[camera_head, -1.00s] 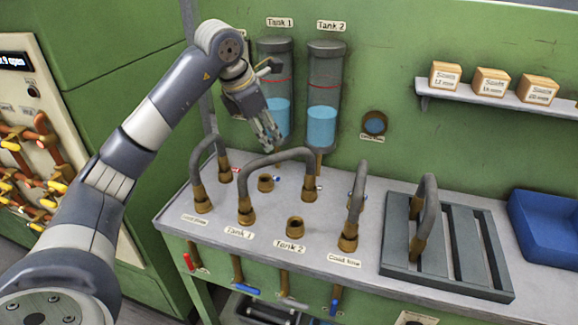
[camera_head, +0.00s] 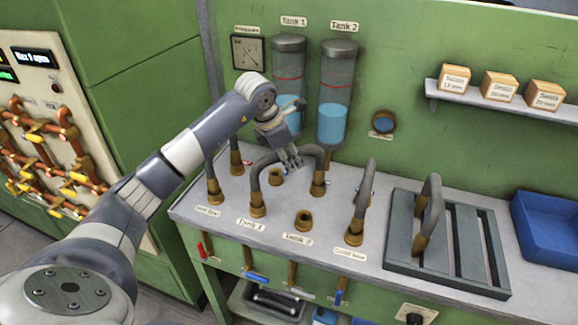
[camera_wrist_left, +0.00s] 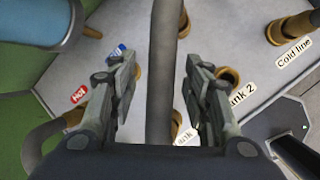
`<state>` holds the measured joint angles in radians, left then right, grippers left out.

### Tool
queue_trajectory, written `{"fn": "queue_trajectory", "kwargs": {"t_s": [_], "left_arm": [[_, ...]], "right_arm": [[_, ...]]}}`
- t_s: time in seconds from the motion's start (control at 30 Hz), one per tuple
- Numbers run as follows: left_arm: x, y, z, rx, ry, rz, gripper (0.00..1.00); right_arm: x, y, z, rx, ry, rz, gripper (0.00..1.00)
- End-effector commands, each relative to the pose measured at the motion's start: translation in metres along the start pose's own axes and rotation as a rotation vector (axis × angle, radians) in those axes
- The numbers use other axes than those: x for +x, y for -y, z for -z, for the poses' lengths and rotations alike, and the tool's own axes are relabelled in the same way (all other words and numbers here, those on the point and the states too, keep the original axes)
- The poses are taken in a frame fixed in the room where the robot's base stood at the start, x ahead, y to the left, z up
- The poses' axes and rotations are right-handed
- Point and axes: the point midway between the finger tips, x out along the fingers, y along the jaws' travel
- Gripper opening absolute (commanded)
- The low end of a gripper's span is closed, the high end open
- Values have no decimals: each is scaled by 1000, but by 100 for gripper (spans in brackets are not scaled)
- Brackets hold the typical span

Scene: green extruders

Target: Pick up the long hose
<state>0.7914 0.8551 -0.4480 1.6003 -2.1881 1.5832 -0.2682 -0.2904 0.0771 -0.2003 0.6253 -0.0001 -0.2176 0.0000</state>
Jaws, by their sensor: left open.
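The long hose (camera_head: 259,170) is a grey arch with brass ends. One end stands in the Tank 1 port, and the other in a port farther back right. My left gripper (camera_head: 291,163) points down at the top of the arch and hides part of it. In the left wrist view, the hose (camera_wrist_left: 162,75) runs between the two open, spread fingers, with a gap visible on each side. I cannot tell whether the fingertips reach below the hose. My right gripper is not in view.
A shorter hose (camera_head: 364,195) stands by the Cold line label, and another (camera_head: 431,205) stands on a grey slatted rack (camera_head: 468,235). Tank 2's port (camera_head: 303,220) is empty. Two tanks (camera_head: 336,100) are on the wall behind. A blue bin (camera_head: 548,225) is at right.

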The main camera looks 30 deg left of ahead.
Motion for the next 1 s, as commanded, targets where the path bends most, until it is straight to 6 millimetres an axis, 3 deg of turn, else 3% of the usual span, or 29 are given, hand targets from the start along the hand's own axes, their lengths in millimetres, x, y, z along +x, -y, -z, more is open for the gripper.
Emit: {"fn": "queue_trajectory", "kwargs": {"t_s": [0.1,0.17,0.3,0.33,0.77,1.0], "left_arm": [[0,0,0,0,0,0,45],[0,0,0,0,0,0,33],[0,0,0,0,0,0,2],[0,0,0,0,0,0,0],[-4,-1,-2,0,3,-1,0],[-24,-6,-11,1,6,-3,0]], "right_arm": [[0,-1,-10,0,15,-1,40],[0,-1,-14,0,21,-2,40],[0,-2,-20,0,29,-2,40],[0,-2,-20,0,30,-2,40],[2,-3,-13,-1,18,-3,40],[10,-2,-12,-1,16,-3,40]]}}
